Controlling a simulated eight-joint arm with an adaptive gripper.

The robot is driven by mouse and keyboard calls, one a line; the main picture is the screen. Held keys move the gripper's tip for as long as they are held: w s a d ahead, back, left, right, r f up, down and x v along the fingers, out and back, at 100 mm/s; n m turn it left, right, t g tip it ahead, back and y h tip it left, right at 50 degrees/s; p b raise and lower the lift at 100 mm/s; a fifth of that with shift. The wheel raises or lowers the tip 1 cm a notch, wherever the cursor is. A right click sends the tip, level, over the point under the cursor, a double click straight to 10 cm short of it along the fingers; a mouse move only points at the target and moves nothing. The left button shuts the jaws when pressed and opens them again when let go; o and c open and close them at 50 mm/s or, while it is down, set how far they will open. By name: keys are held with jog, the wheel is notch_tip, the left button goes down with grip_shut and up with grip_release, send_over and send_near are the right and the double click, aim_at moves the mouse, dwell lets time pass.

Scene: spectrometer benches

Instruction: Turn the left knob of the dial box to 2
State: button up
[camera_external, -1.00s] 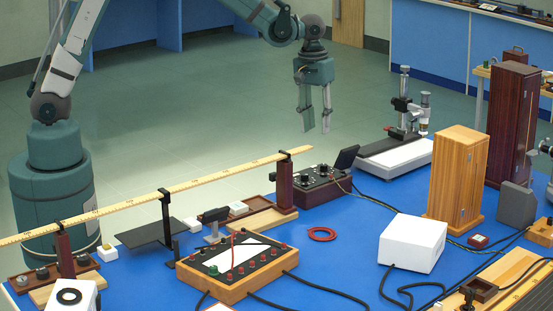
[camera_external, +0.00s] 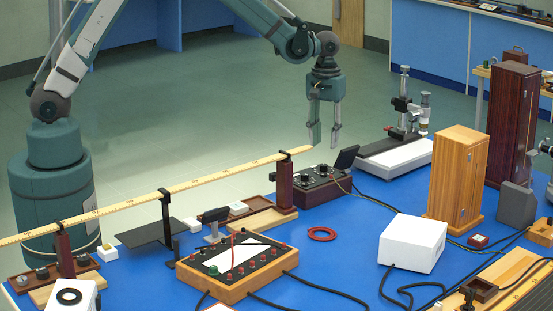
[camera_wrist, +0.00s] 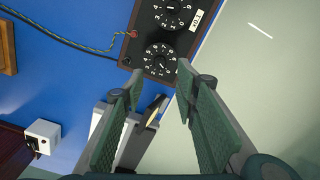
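The dial box (camera_external: 320,190) is a dark box with two black knobs on top, standing on the blue bench. In the external view its left knob (camera_external: 305,178) and right knob (camera_external: 323,169) are small, and their settings cannot be read. In the wrist view two numbered black dials show on the box: a nearer dial (camera_wrist: 160,61) just beyond the fingertips, and a farther dial (camera_wrist: 173,12) partly cut by the top edge. My gripper (camera_external: 325,143) is open and empty, above the box and touching nothing; its fingers also show in the wrist view (camera_wrist: 159,77).
A black panel (camera_external: 347,157) and white-topped instrument (camera_external: 395,158) stand right of the box. Wires leave the box.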

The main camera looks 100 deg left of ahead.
aim_at(324, 167)
jog(key=shift+f, duration=3.85)
jog(key=c, duration=0.9)
